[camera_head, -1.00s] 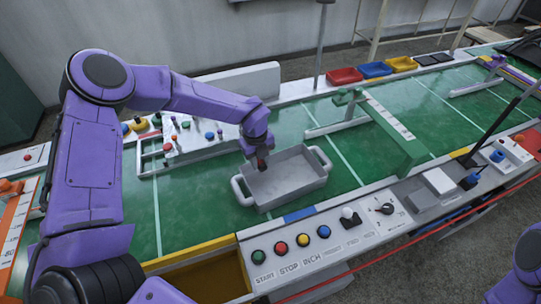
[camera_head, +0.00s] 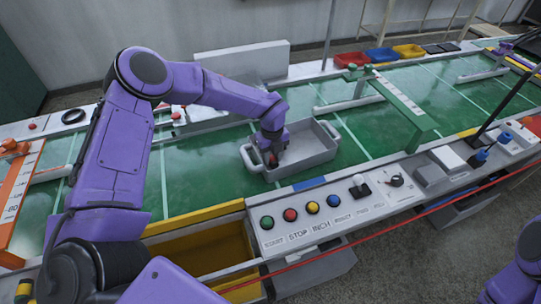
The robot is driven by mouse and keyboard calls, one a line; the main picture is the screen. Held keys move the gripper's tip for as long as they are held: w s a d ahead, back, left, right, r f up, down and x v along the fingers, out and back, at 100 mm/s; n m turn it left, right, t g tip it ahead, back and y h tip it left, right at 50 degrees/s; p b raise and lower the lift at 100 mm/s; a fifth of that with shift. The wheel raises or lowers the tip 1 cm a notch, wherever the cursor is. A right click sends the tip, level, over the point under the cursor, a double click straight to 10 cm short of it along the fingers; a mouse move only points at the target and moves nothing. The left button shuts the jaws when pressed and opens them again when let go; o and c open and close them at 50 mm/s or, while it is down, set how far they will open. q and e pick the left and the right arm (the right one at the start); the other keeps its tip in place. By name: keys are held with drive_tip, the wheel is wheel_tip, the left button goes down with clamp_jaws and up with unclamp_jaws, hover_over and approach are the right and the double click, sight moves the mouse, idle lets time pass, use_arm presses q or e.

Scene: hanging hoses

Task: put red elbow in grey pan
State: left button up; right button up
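The grey pan (camera_head: 318,146) is a shallow rectangular tray with a handle at each end, lying on the green conveyor belt in the middle of the head view. My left gripper (camera_head: 273,157) reaches down into the left part of the pan. A small red piece, which looks like the red elbow (camera_head: 273,161), shows at its fingertips, low inside the pan. The fingers are dark and small, and the piece is partly hidden; I cannot tell whether it touches the pan floor. My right gripper is out of view; only a bit of that purple arm shows at the lower right.
A control panel with coloured buttons (camera_head: 312,207) runs along the belt's front edge. A green gate (camera_head: 405,100) spans the belt right of the pan. Red (camera_head: 351,60), blue (camera_head: 381,54) and yellow (camera_head: 408,51) bins stand behind. Green belt is free between pan and gate.

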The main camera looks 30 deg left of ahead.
use_arm(q)
drive_tip(key=o, duration=0.3)
drive_tip(key=shift+w+f, duration=0.25)
drive_tip(key=shift+w, duration=0.1)
drive_tip(key=shift+s+a+r, duration=0.1)
drive_tip(key=shift+s+r, duration=0.05)
drive_tip(key=shift+s, duration=0.1)
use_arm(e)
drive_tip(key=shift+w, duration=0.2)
use_arm(q)
drive_tip(key=shift+w, duration=0.1)
wheel_tip(320, 180, up, 8)
drive_tip(key=p, duration=0.5)
wheel_tip(320, 180, up, 7)
drive_tip(key=p, duration=0.4)
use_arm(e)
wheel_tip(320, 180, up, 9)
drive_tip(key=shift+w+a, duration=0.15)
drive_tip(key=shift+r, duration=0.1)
